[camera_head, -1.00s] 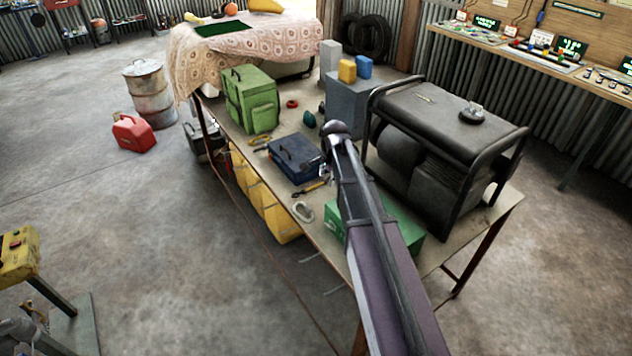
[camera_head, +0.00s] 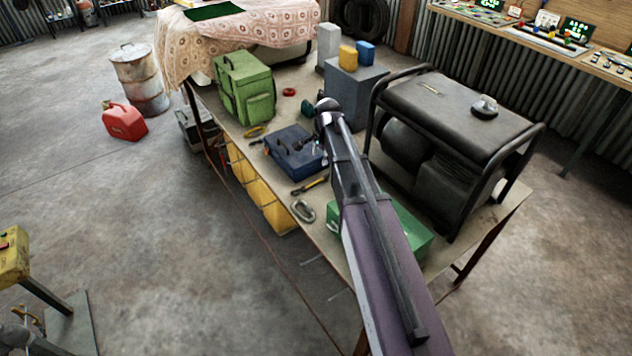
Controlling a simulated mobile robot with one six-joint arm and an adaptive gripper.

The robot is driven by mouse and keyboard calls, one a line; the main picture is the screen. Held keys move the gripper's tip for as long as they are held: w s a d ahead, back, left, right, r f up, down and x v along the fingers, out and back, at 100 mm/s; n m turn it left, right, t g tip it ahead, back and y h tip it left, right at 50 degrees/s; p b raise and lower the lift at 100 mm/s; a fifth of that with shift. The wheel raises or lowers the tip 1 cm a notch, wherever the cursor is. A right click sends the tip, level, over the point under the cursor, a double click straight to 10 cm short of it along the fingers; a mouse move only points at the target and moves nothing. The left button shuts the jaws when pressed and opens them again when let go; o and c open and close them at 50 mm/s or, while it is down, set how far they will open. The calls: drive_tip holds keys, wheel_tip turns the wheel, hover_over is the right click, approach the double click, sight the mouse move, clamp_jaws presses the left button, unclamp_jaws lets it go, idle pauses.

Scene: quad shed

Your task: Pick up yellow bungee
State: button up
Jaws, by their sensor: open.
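A small yellow loop (camera_head: 255,132), which looks like the yellow bungee, lies on the table (camera_head: 265,178) by the front of the green bag (camera_head: 244,88). A blue toolbox (camera_head: 294,160) sits just right of it. My arm reaches in from the bottom right. My gripper (camera_head: 304,145) shows as a small dark shape at the arm's far end, over or near the toolbox and right of the yellow loop. It is open and apart from the loop; its fingers are small and partly hidden by the arm.
A black generator (camera_head: 450,125) stands right of my arm, with a green box (camera_head: 405,232) partly behind the arm. A screwdriver (camera_head: 310,185) and a metal carabiner (camera_head: 303,211) lie near the table's front edge. A red jerrycan (camera_head: 125,122) stands on the floor.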

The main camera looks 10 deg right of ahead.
drive_tip(key=shift+d+f, duration=0.1)
drive_tip(key=b, duration=0.9)
hover_over(317, 181)
drive_tip(key=s, duration=0.1)
wheel_tip(317, 181, down, 8)
drive_tip(key=shift+d+f, duration=0.1)
drive_tip(key=shift+f, duration=0.05)
idle(0.3)
drive_tip(key=shift+w+f+b, duration=0.25)
drive_tip(key=shift+f+b, duration=0.9)
drive_tip(key=shift+f, duration=0.15)
drive_tip(key=shift+w+f+b, duration=0.25)
drive_tip(key=shift+f+b, duration=0.9)
drive_tip(key=shift+f, duration=0.1)
clamp_jaws()
